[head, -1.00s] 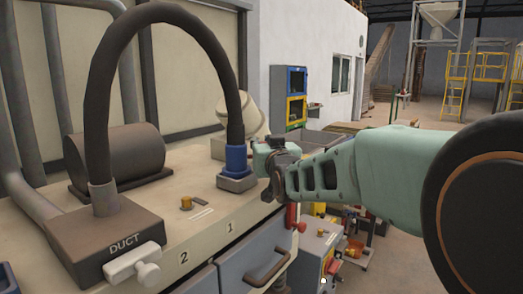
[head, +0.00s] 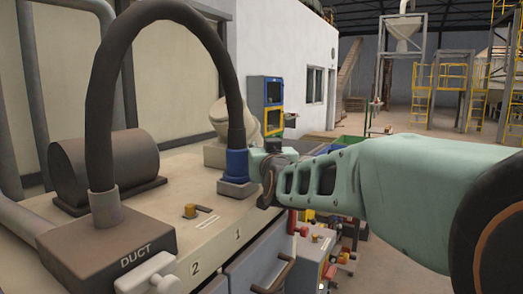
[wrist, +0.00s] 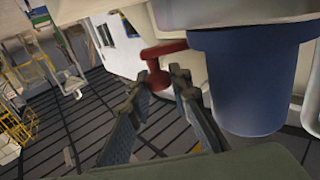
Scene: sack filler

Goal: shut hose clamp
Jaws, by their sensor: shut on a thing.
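The black hose (head: 107,75) arches from the duct box to a blue cuff (head: 237,163) on the counter's right part. The blue cuff also fills the right of the wrist view (wrist: 250,85). A red clamp lever (wrist: 165,50) juts left from beside the cuff, its knob between my fingertips. My gripper (head: 262,160) is beside the right side of the cuff; in the wrist view my gripper (wrist: 158,82) is shut on the lever's end. In the head view the lever is hidden behind my gripper, and I cannot tell how far the clamp is closed.
The duct box (head: 105,245) with a pale clamp handle (head: 150,280) stands at the front left. A dark drum (head: 105,165) lies behind it. The cabinet's drawer handle (head: 272,277) sticks out below. Open floor lies right.

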